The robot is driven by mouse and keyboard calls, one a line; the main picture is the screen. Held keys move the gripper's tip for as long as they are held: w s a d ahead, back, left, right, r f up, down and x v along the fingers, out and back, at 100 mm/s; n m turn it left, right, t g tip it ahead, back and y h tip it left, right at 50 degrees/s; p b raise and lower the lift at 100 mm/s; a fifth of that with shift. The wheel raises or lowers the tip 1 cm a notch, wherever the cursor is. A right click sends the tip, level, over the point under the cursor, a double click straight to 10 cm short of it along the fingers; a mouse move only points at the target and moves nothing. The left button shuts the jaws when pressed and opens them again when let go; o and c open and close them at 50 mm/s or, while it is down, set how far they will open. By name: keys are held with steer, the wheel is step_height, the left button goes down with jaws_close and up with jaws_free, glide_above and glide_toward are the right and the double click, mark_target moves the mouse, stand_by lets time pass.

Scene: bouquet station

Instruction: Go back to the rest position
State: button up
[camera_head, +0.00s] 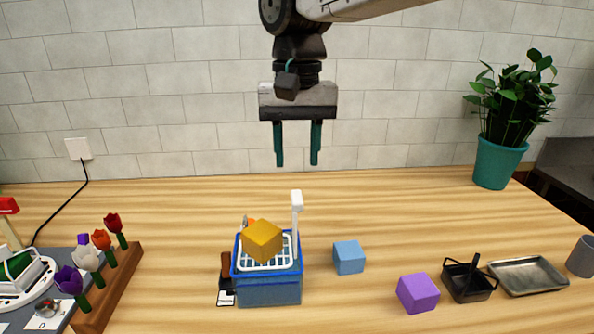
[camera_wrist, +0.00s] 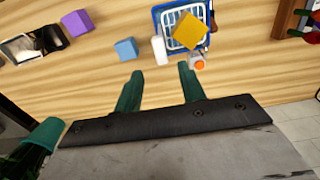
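My gripper (camera_head: 297,145) hangs in the air above the table, its two green fingers pointing down. The fingers are apart with nothing between them. In the wrist view the gripper (camera_wrist: 160,85) is also open and empty, with bare table beyond its tips. Below it in the head view stands a blue basket (camera_head: 268,290) with a white grid. A yellow-orange cube (camera_head: 262,241) sits tilted on top of the basket, and it also shows in the wrist view (camera_wrist: 189,31).
A light blue cube (camera_head: 348,257) and a purple cube (camera_head: 418,293) lie right of the basket. A black pan (camera_head: 468,281), a metal tray (camera_head: 528,276) and a potted plant (camera_head: 497,160) are further right. Flowers stand in a wooden rack (camera_head: 110,289) at left. The back middle table is clear.

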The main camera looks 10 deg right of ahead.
steer(key=shift+r, duration=0.5)
steer(key=s+d+f, duration=0.6)
steer(key=s+d, duration=0.3)
steer(key=d, duration=0.1)
steer(key=s+d+f+t, duration=0.1)
steer(key=s+d+f, duration=0.5)
steer(key=s+d, duration=0.4)
steer(key=shift+s+d, duration=0.3)
stand_by(0.7)
